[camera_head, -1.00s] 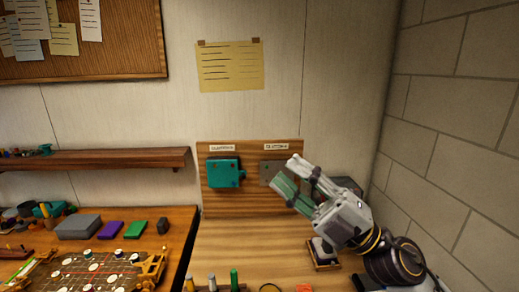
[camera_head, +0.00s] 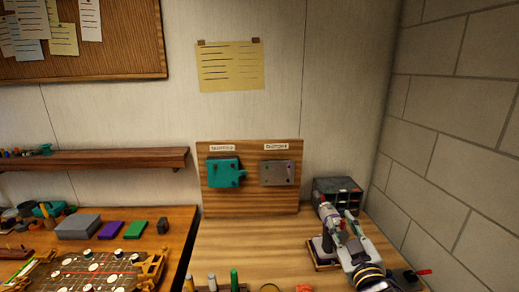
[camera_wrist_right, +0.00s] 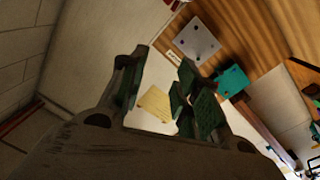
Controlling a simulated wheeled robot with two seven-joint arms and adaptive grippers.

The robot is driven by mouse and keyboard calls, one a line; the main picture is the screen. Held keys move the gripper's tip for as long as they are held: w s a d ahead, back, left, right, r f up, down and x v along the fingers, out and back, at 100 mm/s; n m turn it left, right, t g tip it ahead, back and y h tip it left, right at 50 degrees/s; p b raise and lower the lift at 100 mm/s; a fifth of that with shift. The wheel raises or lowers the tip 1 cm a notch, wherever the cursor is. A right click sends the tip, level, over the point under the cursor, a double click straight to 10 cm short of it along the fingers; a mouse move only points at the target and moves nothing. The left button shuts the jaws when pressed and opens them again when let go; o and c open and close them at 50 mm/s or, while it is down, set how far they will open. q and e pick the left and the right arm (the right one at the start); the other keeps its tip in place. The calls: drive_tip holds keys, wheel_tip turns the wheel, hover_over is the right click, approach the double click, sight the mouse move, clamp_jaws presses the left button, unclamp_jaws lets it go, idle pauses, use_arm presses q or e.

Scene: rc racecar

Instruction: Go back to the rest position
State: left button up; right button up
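My right gripper (camera_head: 338,214) is low at the right side of the wooden bench, in front of a dark drawer box. Its fingers stand apart with nothing between them; the right wrist view shows the same green-padded fingers (camera_wrist_right: 164,68) spread and empty. A teal part (camera_head: 222,173) hangs on the left of the upright wooden board (camera_head: 250,205). A grey plate (camera_head: 277,173) hangs on its right, clear of the gripper. Both also show in the right wrist view, the grey plate (camera_wrist_right: 196,40) and the teal part (camera_wrist_right: 231,80). My left gripper is in neither view.
The dark drawer box (camera_head: 338,186) stands at the bench's back right, partly hidden by the gripper. A small stand (camera_head: 320,254) is just left of my right arm. Several tools (camera_head: 234,279) stand upright at the front. The bench's middle is bare.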

drive_tip(key=s+d+f+m+g, duration=0.1)
drive_tip(key=s+f+g, duration=0.2)
drive_tip(key=f, duration=0.3)
drive_tip(key=s+d+f+m+g+h, duration=0.1)
drive_tip(key=s+f+g, duration=0.1)
drive_tip(key=f, duration=0.5)
drive_tip(key=s+f+m+g, duration=0.1)
drive_tip(key=s+f+g, duration=0.2)
drive_tip(key=f, duration=0.3)
drive_tip(key=s+a+f+g+y, duration=0.1)
drive_tip(key=s+a+f+g, duration=0.1)
drive_tip(key=s+f+g, duration=0.75)
drive_tip(key=s+f+t, duration=0.1)
drive_tip(key=s+f, duration=0.2)
drive_tip(key=f, duration=1.4)
drive_tip(key=s+f+t, duration=0.1)
drive_tip(key=s+f, duration=0.2)
drive_tip(key=f, duration=1.3)
drive_tip(key=s+d+f+g, duration=0.1)
drive_tip(key=s+d+f, duration=0.1)
drive_tip(key=s+f, duration=0.8)
drive_tip(key=s+d+f+g, duration=0.1)
drive_tip(key=s+d+f, duration=0.1)
drive_tip(key=s+f, duration=0.8)
drive_tip(key=s, duration=0.3)
drive_tip(key=shift+f, duration=0.4)
